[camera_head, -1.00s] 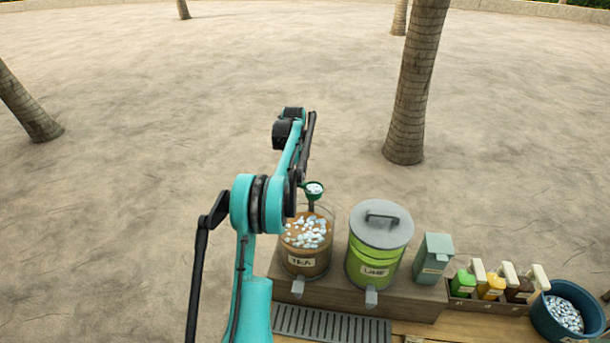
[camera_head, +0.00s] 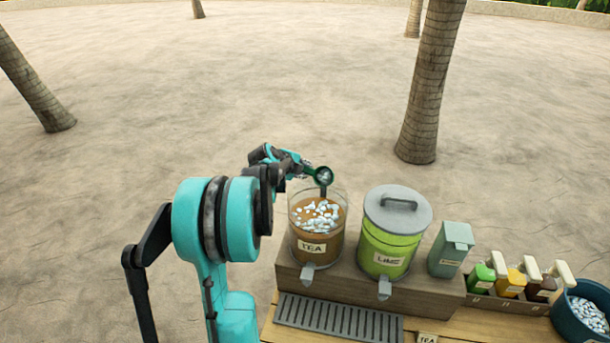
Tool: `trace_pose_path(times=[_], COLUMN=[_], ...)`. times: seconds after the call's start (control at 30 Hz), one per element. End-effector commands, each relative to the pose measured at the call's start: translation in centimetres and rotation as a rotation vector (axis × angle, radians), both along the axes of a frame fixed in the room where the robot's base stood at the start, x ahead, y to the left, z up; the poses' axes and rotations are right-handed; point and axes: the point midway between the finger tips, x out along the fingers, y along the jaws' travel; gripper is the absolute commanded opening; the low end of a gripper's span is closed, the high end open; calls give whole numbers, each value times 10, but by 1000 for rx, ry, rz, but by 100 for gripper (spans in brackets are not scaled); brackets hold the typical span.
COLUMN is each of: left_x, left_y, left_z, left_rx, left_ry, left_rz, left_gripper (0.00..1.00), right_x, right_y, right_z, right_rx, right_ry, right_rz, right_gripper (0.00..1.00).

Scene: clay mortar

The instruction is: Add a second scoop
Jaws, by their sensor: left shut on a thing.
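A clear tea dispenser (camera_head: 318,249) labelled TEA holds brown tea with pale ice pieces (camera_head: 318,215) floating on top. The blue tub (camera_head: 568,318) of ice (camera_head: 590,314) is at the right edge, partly cut off. My right gripper is not in view.
A green LIME dispenser (camera_head: 388,246) with a grey lid stands right of the tea. Beyond it are a grey-green carton (camera_head: 451,248) and a rack of bottles (camera_head: 512,280). A slotted drip tray (camera_head: 338,317) lies in front. Open sand lies behind.

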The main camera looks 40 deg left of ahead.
Motion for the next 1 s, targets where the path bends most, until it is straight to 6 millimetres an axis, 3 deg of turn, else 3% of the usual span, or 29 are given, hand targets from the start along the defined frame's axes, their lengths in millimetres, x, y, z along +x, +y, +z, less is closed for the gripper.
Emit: trace_pose_path(times=[0.03, 1.0], left_x=[-1, -16], left_y=[0, -2], left_z=[-5, -8], left_rx=[3, 77], left_ry=[-27, -496], left_rz=[1, 1], left_gripper=[0, 0], right_x=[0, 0], right_y=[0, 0], right_z=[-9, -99], right_rx=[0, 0], right_ry=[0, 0], right_rz=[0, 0], right_gripper=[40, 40])
